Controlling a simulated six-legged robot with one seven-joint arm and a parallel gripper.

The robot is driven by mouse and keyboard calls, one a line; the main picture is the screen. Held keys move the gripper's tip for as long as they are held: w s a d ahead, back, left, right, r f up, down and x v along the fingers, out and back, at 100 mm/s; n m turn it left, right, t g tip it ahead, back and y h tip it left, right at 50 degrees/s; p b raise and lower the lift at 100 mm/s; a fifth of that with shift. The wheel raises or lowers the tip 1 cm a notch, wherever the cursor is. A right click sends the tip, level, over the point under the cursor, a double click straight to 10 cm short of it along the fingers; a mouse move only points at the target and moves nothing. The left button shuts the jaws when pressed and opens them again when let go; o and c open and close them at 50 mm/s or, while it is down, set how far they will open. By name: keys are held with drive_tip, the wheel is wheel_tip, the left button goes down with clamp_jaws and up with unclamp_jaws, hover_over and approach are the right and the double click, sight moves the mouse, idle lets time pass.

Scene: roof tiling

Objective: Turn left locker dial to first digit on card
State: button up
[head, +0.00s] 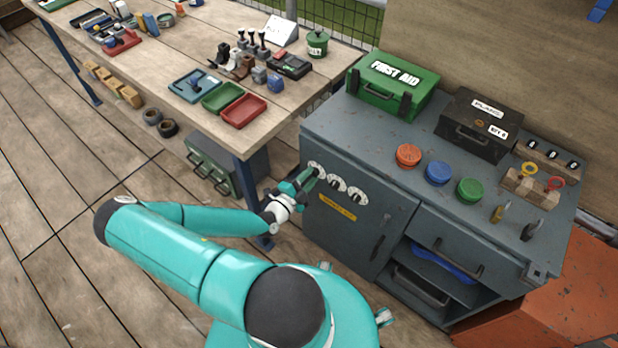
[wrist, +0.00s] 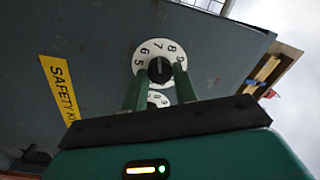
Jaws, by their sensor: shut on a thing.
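Three white dials are in a row on the grey locker's front. My gripper (head: 310,175) is at the left dial (head: 316,168) and partly covers it. In the wrist view my gripper (wrist: 160,70) is shut on its black knob (wrist: 160,70), one green finger on each side. Digits 5 to 9 show around the upper rim of that dial (wrist: 158,44); the lower digits are mostly hidden, and the pointer setting is unclear. The middle dial (head: 337,184) and right dial (head: 358,196) stand free. A white card (head: 281,30) leans on the workbench, its writing illegible.
A yellow label (head: 337,207) sits below the dials. The workbench (head: 210,60) with trays stands close on the left. A green first aid box (head: 395,85), a black box (head: 478,125) and coloured lids are on the locker top. Open deck lies at left.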

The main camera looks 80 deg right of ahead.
idle(0.3)
drive_tip(key=o, duration=1)
drive_tip(key=v, duration=1.4)
drive_tip(key=shift+s+r, duration=0.1)
